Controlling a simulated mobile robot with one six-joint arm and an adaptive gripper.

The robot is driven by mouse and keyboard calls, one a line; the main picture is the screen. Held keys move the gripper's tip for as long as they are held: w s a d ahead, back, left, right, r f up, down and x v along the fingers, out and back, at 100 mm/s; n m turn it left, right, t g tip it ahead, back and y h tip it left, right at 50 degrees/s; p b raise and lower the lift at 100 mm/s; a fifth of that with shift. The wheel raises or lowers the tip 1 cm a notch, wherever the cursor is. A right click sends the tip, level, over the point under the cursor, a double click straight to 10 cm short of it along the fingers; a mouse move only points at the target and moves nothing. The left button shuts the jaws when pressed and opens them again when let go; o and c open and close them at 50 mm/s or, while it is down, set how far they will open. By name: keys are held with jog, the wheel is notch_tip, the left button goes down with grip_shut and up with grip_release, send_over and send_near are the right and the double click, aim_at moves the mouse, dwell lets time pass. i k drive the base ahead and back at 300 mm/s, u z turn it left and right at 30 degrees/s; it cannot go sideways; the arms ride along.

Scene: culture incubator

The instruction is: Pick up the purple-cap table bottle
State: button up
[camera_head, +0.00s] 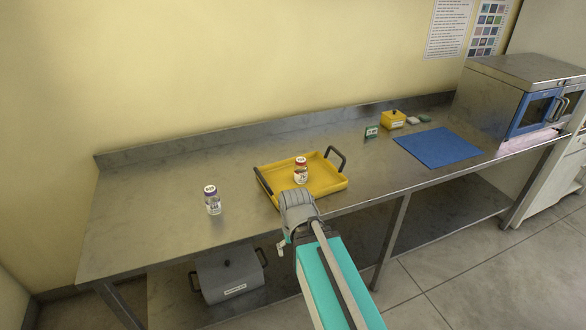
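The purple-cap bottle (212,202) stands upright on the left part of the steel table (140,223). It is small and clear-looking with a pale label and a purplish top. My arm reaches in from the bottom of the picture, to the right of the bottle. The end of my gripper (283,244) shows only as a small part beside the grey wrist, by the table's front edge. It is well apart from the bottle. Its fingers are too small and hidden to tell whether they are open or shut.
A yellow tray (329,185) with black handles holds an orange-capped bottle (301,170). A blue mat (438,147), a yellow box (392,120) and a blue-doored incubator (525,95) are at right. A grey lidded container (228,275) sits underneath. The table around the purple-cap bottle is clear.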

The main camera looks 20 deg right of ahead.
aim_at(211, 198)
jog(key=u, duration=0.05)
jog(key=i, duration=1.15)
